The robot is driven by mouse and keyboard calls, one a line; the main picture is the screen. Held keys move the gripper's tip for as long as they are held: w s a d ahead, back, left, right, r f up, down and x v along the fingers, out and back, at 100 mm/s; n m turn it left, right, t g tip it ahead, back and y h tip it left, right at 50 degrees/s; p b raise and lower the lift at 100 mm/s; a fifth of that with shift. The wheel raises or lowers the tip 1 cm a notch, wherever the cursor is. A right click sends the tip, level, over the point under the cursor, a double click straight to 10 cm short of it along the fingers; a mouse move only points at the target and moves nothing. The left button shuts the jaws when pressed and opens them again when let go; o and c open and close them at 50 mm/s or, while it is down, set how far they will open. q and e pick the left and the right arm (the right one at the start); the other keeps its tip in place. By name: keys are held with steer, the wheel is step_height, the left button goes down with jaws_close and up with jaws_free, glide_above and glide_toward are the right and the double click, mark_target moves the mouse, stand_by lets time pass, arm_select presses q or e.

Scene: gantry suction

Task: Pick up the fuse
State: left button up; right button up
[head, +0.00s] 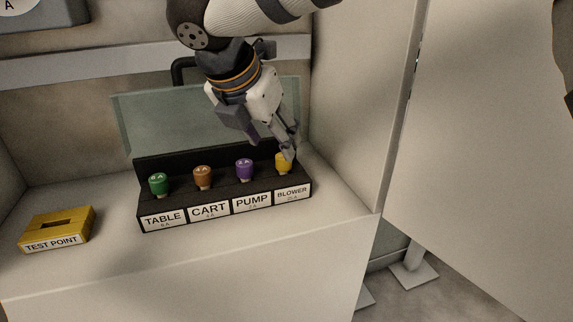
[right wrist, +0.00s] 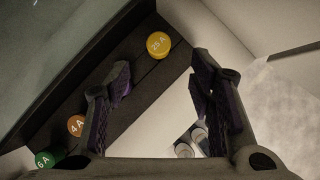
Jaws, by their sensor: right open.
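Several fuses stand upright in a black fuse holder (head: 225,199) on the bench. They are a green fuse (head: 158,183) at TABLE, a brown fuse (head: 203,176) at CART, a purple fuse (head: 244,169) at PUMP and a yellow fuse (head: 282,166) at BLOWER. In the right wrist view the yellow fuse (right wrist: 158,44) reads 25 A and lies beyond the gap between the fingers. My right gripper (head: 272,147) is open and empty, just above and partly in front of the yellow fuse. In the right wrist view one finger seems to hide the purple fuse. My left gripper is out of view.
A yellow TEST POINT block (head: 57,230) with a slot sits left of the holder. A clear greenish panel (head: 150,125) stands behind the holder. A cabinet wall (head: 355,110) rises close on the right. The bench front is clear.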

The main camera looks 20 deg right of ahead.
mark_target(282, 157)
steer(key=x, duration=0.7)
steer(key=shift+w+d+f, duration=0.1)
steer(key=shift+w, duration=0.2)
jaws_close()
